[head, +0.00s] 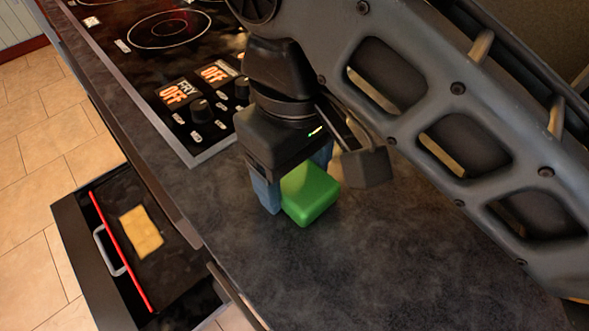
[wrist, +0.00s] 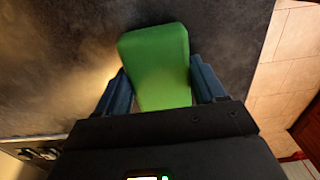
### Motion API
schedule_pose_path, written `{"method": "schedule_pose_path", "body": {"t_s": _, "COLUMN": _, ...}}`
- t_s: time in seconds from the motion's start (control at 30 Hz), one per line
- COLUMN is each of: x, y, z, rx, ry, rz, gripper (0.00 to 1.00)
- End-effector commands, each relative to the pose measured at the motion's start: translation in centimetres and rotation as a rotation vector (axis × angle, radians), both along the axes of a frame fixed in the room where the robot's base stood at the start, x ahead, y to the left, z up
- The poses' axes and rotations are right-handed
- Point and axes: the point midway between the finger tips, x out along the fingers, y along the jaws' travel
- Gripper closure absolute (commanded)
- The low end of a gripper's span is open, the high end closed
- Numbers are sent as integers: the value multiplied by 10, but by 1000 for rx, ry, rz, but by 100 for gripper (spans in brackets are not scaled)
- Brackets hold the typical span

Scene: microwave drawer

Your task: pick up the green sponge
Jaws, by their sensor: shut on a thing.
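The green sponge (head: 309,194) is a bright green block on the dark countertop, or just above it; I cannot tell which. In the wrist view the sponge (wrist: 156,68) sits between the two blue fingers, which touch or nearly touch its sides. My gripper (head: 293,190) points down and is shut on the sponge. It also shows in the wrist view (wrist: 162,88). Part of the sponge is hidden behind the near finger in the head view.
A cooktop (head: 160,60) with knobs lies at the upper left of the counter (head: 400,260). Below the counter edge, an open drawer (head: 185,285) holds a yellow slab (head: 141,231) beside a red-edged panel. The counter right of the sponge is clear. Tiled floor (head: 35,160) lies left.

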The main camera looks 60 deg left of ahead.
Motion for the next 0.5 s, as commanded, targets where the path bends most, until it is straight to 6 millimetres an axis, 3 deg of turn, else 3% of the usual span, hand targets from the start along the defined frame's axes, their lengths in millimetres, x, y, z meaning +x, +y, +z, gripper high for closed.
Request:
{"method": "schedule_pose_path", "body": {"t_s": 0.27, "x": 0, "y": 0, "z": 21, "rx": 0, "ry": 0, "rz": 0, "gripper": 59}}
{"method": "schedule_pose_path", "body": {"t_s": 0.5, "x": -4, "y": -4, "z": 52, "rx": -1, "ry": 3, "rz": 2, "gripper": 59}}
